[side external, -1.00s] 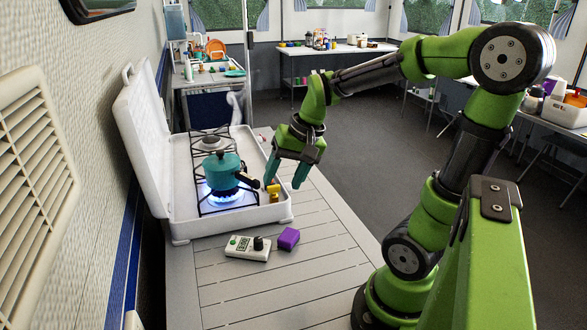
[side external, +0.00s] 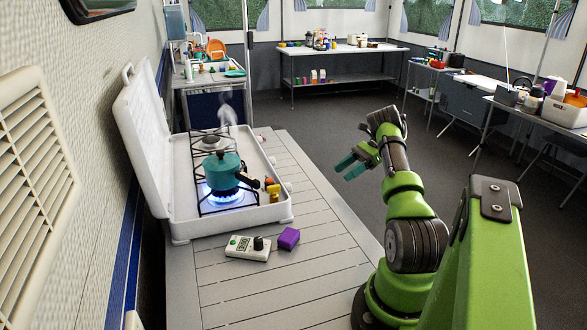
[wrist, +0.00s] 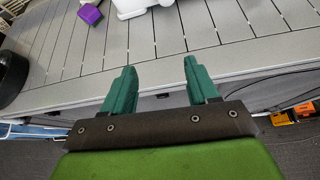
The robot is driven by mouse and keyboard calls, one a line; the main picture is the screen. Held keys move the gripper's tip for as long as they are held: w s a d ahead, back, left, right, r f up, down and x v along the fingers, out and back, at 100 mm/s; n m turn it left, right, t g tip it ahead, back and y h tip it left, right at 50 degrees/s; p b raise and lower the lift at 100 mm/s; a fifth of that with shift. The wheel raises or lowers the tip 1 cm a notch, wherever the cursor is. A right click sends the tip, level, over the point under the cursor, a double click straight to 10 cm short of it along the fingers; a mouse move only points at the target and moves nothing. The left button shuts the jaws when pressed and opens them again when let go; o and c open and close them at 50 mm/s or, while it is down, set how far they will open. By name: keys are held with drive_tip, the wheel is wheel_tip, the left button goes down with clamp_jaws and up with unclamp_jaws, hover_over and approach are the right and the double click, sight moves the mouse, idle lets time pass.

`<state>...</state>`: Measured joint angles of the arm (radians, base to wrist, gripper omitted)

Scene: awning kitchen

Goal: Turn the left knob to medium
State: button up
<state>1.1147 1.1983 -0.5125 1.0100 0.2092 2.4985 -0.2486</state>
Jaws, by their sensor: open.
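The white camping stove (side external: 230,225) stands open on the slatted table, its lid raised on the left. A teal kettle (side external: 223,166) sits on the near burner over a blue flame (side external: 222,192). Small pale round knobs show along the stove's right side, the nearest one (side external: 289,187) by the near corner. Their dial settings are too small to read. My gripper (side external: 347,165) is open and empty, well to the right of the stove and apart from it. In the wrist view my gripper (wrist: 157,75) has its teal fingers spread near the table edge with nothing between.
The table (side external: 330,240) is clear between stove and arm.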

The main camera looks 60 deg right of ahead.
wheel_tip(320, 180, up, 3)
drive_tip(key=w+t, duration=0.1)
drive_tip(key=w, duration=0.1)
approach(291, 186)
drive_tip(key=shift+y, duration=0.3)
drive_tip(key=x, duration=0.3)
drive_tip(key=d+f+x, duration=0.1)
drive_tip(key=x, duration=0.4)
drive_tip(key=shift+w+f, duration=0.25)
drive_tip(key=shift+w, duration=0.25)
drive_tip(key=c, duration=1)
drive_tip(key=shift+t, duration=0.3)
drive_tip(key=shift+c, duration=0.2)
